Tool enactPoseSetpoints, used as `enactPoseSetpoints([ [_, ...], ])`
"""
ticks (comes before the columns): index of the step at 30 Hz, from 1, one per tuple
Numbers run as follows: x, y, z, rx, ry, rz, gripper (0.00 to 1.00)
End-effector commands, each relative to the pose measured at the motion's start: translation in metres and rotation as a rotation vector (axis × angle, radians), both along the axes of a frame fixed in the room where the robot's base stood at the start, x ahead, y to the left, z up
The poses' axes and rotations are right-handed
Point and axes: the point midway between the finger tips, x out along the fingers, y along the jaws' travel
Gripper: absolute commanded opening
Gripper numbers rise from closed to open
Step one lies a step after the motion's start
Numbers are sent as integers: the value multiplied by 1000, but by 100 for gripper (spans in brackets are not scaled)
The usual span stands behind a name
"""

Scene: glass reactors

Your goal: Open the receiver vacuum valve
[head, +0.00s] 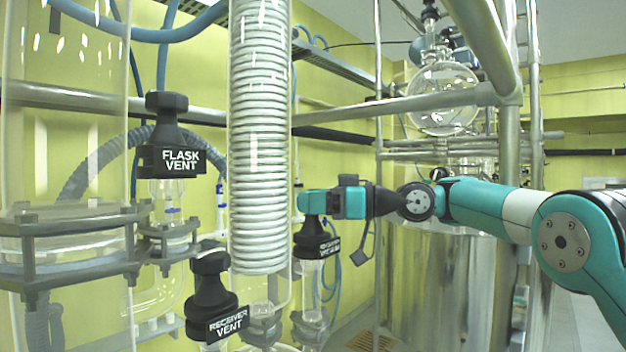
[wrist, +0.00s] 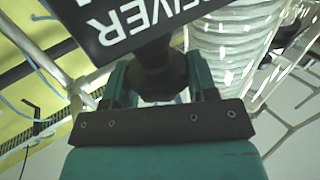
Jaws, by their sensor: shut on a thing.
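The receiver vacuum valve (head: 314,240) is a black knob with a white-lettered label, just right of the coiled glass condenser. The label is seen at an angle and only partly legible. My gripper (head: 312,203) comes in from the right in the head view and is shut on the top of this valve. In the wrist view, my gripper (wrist: 158,82) has its teal fingers on either side of the black valve knob (wrist: 158,68). The valve's label (wrist: 135,25) reads upside down there, cut off by the frame. The fingers hide part of the knob.
The condenser (head: 259,140) stands close left of the gripper. The flask vent valve (head: 170,150) and receiver vent valve (head: 213,295) are further left. Metal frame pipes (head: 400,103) cross above my arm, and a steel vessel (head: 440,285) stands behind it.

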Motion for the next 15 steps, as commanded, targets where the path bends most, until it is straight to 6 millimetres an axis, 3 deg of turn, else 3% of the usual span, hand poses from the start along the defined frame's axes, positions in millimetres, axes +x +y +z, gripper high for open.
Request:
enactPoseSetpoints([
  [15, 0, 0, 1, 3, -1, 63, 29],
])
